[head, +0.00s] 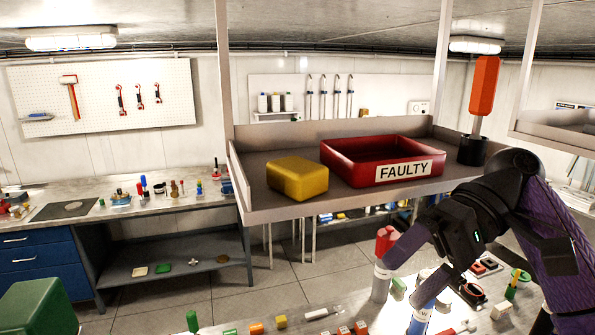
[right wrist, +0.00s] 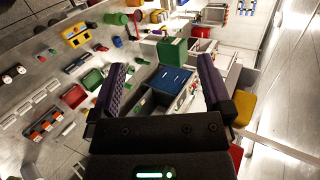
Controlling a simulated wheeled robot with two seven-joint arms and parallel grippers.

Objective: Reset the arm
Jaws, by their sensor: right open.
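My right arm (head: 552,225) reaches in from the right edge in the head view, with a purple sleeve and black joints. My right gripper (head: 402,281) is above the lower worktable, below and in front of the shelf's right part. Its two purple fingers are spread apart with nothing held between them. In the right wrist view the gripper (right wrist: 161,66) is also open and empty, with a green box and blue drawers visible far beyond. My left arm and gripper are not in view.
A raised shelf (head: 240,182) holds a yellow box (head: 298,178), a red FAULTY bin (head: 375,160) and a black cup (head: 472,151) with an orange-handled tool (head: 484,86). Small parts crowd the worktable.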

